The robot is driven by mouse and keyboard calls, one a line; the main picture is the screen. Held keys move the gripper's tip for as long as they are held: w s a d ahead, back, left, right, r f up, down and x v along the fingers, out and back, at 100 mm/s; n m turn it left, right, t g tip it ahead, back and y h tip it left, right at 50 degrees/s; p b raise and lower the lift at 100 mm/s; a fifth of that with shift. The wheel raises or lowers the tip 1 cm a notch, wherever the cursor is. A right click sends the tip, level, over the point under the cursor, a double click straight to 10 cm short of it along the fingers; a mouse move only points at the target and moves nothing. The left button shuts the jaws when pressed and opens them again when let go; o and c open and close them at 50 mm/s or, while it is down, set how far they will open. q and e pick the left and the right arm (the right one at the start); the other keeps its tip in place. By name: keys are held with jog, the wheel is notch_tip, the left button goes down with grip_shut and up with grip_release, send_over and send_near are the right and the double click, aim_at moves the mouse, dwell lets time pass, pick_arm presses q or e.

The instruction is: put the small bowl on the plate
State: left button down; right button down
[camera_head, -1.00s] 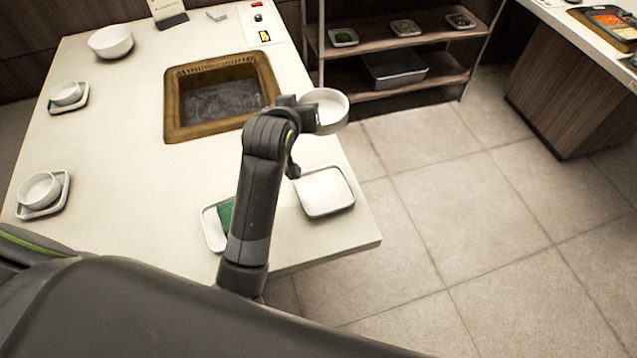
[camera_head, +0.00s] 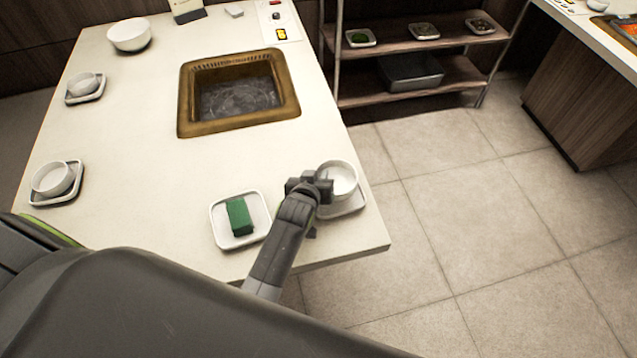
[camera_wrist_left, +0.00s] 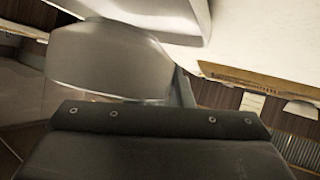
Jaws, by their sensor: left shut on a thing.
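The small white bowl (camera_head: 338,179) is at the table's right edge in the head view, over the square white plate (camera_head: 349,208). My left gripper (camera_head: 318,186) is shut on the bowl's left side. The bowl hides most of the plate, and I cannot tell whether the two touch. In the left wrist view the bowl (camera_wrist_left: 110,62) fills the space ahead of the gripper, and a white surface lies close to it. My right gripper is not in view.
A white dish (camera_head: 257,229) with a green block (camera_head: 239,216) sits left of my arm. A sunken brown-rimmed basin (camera_head: 188,105) is farther back. Two bowls on plates stand at the left, and a larger bowl (camera_head: 130,35) stands at the back. The table's right edge is close to the plate.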

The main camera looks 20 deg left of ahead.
pick_arm(q)
notch_tip(320, 180, down, 3)
jog(key=shift+f, duration=0.1)
jog(key=shift+f, duration=0.1)
jog(key=c, duration=1.6)
grip_release()
jog(key=shift+f, duration=0.1)
jog(key=shift+o, duration=0.2)
